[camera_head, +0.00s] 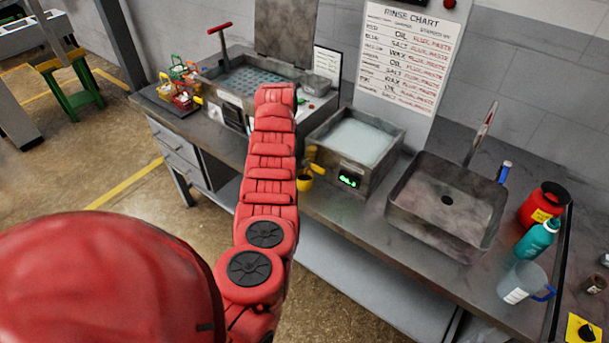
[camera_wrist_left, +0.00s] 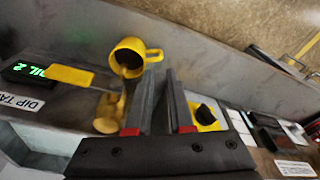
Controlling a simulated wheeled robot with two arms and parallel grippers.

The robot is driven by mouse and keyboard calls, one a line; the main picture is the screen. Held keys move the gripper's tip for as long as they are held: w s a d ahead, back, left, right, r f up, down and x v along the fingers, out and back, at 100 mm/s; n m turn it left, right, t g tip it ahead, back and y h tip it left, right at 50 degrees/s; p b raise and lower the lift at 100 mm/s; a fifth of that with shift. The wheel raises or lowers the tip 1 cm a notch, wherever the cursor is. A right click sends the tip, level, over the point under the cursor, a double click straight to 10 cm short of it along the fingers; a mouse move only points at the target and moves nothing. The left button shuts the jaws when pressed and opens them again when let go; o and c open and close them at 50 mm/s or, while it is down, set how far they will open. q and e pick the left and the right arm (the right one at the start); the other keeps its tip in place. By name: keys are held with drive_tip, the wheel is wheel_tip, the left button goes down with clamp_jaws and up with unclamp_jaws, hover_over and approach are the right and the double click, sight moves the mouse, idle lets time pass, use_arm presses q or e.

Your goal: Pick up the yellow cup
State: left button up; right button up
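The yellow cup (camera_head: 304,183) stands near the front edge of the counter, just left of the tank with the green display. In the left wrist view the yellow cup (camera_wrist_left: 127,58) shows its dark opening, and its handle points toward the fingertips. My left gripper (camera_wrist_left: 161,72) is open, with an empty gap between its two dark fingers. The handle appears close to the tip of the left-hand finger; I cannot tell if they touch. In the head view my red arm hides the left gripper. My right gripper is in neither view.
Yellow tap-like parts (camera_wrist_left: 70,76) sit beside the cup at the dip tank (camera_head: 360,145). A sink (camera_head: 447,205) stands to the right, with a teal bottle (camera_head: 538,239) and a clear jug (camera_head: 522,283) beyond. Small baskets (camera_head: 180,92) stand at the counter's left end.

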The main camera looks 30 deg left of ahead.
sight(300, 179)
use_arm(q)
drive_tip(key=shift+w+f, duration=0.15)
drive_tip(key=shift+f, duration=1.05)
drive_tip(key=shift+a+f+p, duration=0.1)
drive_tip(key=shift+f+p, duration=0.4)
drive_tip(key=shift+p, duration=0.25)
wheel_tip(300, 179, down, 4)
drive_tip(key=shift+r+b, duration=0.15)
drive_tip(key=shift+b, duration=0.7)
drive_tip(key=shift+w+f, duration=0.15)
drive_tip(key=shift+f, duration=0.15)
drive_tip(key=shift+r, duration=0.15)
drive_tip(key=shift+c, duration=0.2)
clamp_jaws()
